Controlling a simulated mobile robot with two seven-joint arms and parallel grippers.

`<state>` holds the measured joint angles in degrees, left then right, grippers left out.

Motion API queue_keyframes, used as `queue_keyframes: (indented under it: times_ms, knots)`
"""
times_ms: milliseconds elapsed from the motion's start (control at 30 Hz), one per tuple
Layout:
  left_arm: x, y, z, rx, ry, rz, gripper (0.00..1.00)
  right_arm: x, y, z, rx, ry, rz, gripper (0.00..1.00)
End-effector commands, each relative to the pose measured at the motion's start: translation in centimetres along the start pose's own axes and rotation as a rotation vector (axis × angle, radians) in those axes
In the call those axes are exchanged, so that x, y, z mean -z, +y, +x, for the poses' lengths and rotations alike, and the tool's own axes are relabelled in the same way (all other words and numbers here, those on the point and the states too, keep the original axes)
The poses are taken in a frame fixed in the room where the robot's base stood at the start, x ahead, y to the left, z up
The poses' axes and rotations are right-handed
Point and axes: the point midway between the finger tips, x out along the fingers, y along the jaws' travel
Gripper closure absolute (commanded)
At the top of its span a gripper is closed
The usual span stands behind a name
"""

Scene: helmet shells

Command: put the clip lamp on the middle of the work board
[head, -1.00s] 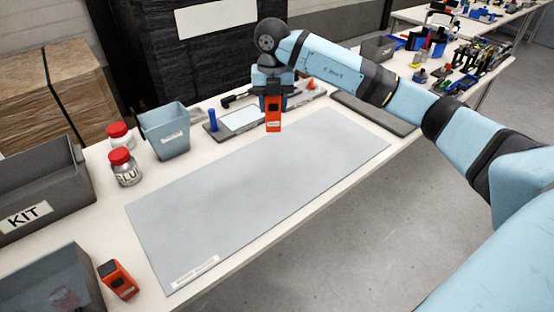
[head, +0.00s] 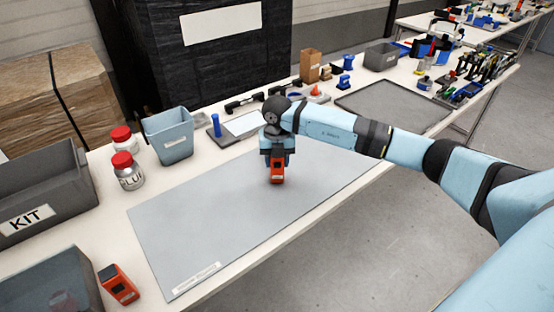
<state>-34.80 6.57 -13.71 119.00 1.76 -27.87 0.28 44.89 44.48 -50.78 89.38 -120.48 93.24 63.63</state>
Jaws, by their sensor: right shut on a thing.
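The work board (head: 200,225) is a flat grey sheet with a small label at its near left corner, lying on the white table. My right gripper (head: 277,160) is over the board, pointing down. It is shut on an orange and black block, which I take for the clip lamp (head: 277,174). The lamp is upright, a little right of and beyond the board's middle. I cannot tell whether its lower end touches the board. The gripper hides its top. My left gripper is not in view.
A similar orange block (head: 119,284) stands left of the board, beside a grey bin (head: 50,285). A KIT bin (head: 45,190), a glue jar (head: 128,172) and a blue-grey bin (head: 170,137) line the left and back. A dark tray (head: 395,108) lies at the right. The board is otherwise bare.

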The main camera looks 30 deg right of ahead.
Motion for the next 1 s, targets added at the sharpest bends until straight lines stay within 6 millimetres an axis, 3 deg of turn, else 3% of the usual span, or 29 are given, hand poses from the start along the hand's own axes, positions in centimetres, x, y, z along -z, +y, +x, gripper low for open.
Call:
queue_keyframes:
  times_ms: [333,367,467,767,867,1000]
  knots:
    - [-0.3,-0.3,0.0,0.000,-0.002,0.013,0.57,0.0,0.0,0.4,0.000,0.000,0.000,0.83]
    - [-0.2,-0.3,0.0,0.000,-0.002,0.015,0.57,0.0,0.0,0.3,0.000,0.000,0.000,0.53]
    - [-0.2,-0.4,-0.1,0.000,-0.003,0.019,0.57,0.0,0.0,0.3,0.000,0.000,0.000,0.32]
    - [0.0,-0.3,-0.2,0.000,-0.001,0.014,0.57,0.0,0.0,0.0,0.000,0.000,0.000,0.32]
    - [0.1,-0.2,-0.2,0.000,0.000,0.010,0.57,-0.1,0.0,-0.9,-0.001,-0.002,0.000,0.32]
    - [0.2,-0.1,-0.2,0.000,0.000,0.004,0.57,-0.1,0.0,-3.4,-0.002,-0.004,-0.001,0.32]
